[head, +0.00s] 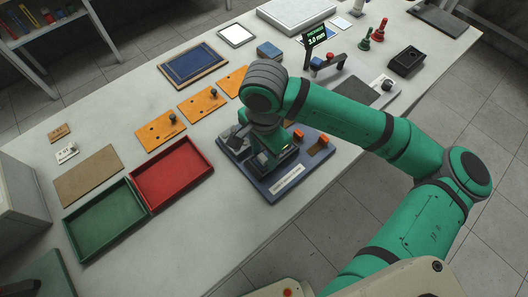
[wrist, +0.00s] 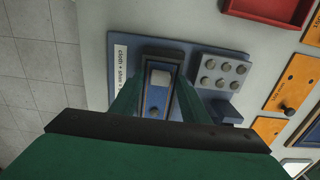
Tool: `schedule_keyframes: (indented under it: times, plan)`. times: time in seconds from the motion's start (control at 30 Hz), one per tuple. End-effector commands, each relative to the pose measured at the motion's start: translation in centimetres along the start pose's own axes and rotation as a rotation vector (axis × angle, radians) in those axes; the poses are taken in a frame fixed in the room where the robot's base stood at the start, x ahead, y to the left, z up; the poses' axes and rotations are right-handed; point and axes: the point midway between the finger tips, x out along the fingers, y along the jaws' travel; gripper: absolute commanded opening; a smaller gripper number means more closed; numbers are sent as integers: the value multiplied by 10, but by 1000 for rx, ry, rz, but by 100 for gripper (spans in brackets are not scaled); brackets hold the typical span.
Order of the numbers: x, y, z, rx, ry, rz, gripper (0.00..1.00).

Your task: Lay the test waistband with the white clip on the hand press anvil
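My gripper (wrist: 158,108) points down over a blue board (head: 285,185) with a white label, in the middle of the table. In the wrist view its two green fingers stand either side of a narrow dark blue piece with a pale, whitish block (wrist: 160,78) at its far end. I cannot tell whether this is the waistband with the white clip, nor whether the fingers touch it. In the head view my wrist hides much of this spot. A device with red and blue knobs (head: 327,63) stands beyond my arm; I cannot tell whether it is the hand press.
A grey studded block (wrist: 222,75) sits right beside my fingers. Red (head: 208,175) and green (head: 78,238) trays lie at left, and orange plates with black knobs (head: 160,132) behind. Bare table lies in front of the red tray.

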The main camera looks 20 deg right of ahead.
Motion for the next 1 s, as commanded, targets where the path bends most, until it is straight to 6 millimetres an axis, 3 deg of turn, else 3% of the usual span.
schedule_keyframes:
  times: [0.27, 0.43, 0.8, 1.0]
  plan:
    - [-1, 0, 0, -1, 0, 0, 41]
    - [-12, 0, -1, -1, 2, 0, 41]
    - [-82, -1, -1, -1, 4, -2, 41]
    - [-111, 0, -1, -1, 3, 0, 41]
